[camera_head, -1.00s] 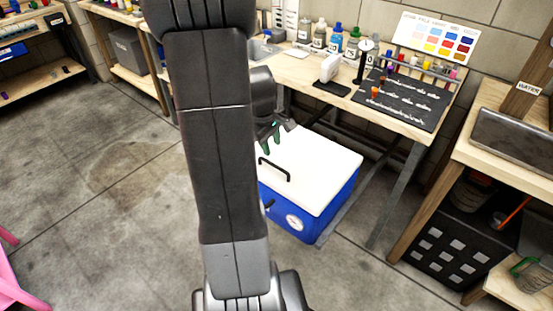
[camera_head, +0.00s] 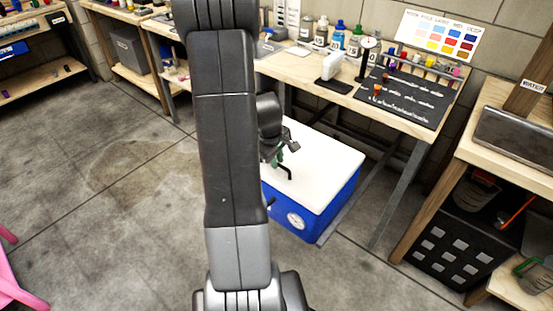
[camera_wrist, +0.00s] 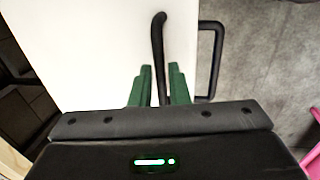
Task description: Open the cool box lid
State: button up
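The cool box has a blue body (camera_head: 325,213) and a white lid (camera_head: 325,150), which lies flat and shut. A black bar handle (camera_head: 286,173) stands on the lid near its left edge. My gripper (camera_head: 278,157) is over this handle. In the wrist view the green fingers of my gripper (camera_wrist: 160,75) point down at the lid, one on each side of the lid handle (camera_wrist: 159,40). Narrow gaps seem to show between fingers and bar, so it looks open. The depth of the fingertips against the bar is hard to tell.
A second black handle (camera_wrist: 213,55) sticks out from the box side. A wooden workbench (camera_head: 400,115) with bottles and a black mat overhangs behind the box. The floor (camera_head: 120,220) at left is clear.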

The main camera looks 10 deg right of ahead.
grip_shut()
jog(key=shift+r, duration=0.15)
